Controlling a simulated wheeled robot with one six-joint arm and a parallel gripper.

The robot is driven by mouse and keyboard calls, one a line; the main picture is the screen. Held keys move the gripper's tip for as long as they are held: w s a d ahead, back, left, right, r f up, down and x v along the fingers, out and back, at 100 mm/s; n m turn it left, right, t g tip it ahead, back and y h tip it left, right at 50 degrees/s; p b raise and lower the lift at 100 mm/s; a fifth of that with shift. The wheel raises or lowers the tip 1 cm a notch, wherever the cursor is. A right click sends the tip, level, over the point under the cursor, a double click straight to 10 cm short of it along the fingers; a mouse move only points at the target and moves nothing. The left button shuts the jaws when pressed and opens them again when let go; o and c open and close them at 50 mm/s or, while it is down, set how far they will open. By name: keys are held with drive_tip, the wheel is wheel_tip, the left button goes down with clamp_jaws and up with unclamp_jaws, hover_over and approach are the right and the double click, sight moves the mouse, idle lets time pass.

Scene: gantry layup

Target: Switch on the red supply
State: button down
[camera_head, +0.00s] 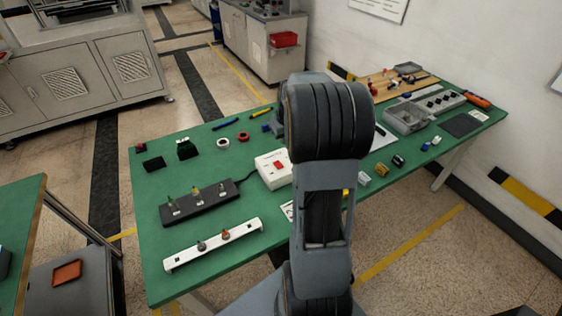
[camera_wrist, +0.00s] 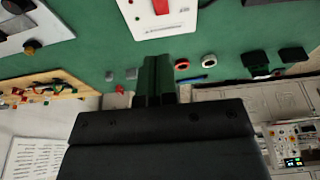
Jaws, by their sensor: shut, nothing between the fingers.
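A white supply box (camera_head: 268,178) with a red rocker switch (camera_head: 279,164) on top sits on the green table, left of my arm. A dark cable runs from it to a black strip. In the wrist view the white box (camera_wrist: 150,28) is at the top edge, with part of its red switch (camera_wrist: 162,6) cut off by the frame. My gripper (camera_wrist: 156,62) is shut and empty, its fingertips below the box in that picture. I cannot tell whether they touch it. In the head view my arm hides the gripper. The switch position cannot be told.
The black strip (camera_head: 214,203) with several small knobs and a white rail (camera_head: 190,253) lie left on the green table (camera_head: 150,225). Red and white rings (camera_head: 243,137) lie behind. A grey bin (camera_head: 404,120) and wooden board (camera_head: 380,92) stand right.

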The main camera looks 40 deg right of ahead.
sight(280, 166)
drive_tip(key=x, duration=0.4)
drive_tip(key=p+x, duration=0.1)
drive_tip(key=x, duration=0.3)
drive_tip(key=s+p+x, duration=0.1)
drive_tip(key=x, duration=0.3)
drive_tip(key=shift+a+f, duration=0.15)
drive_tip(key=shift+f, duration=0.9)
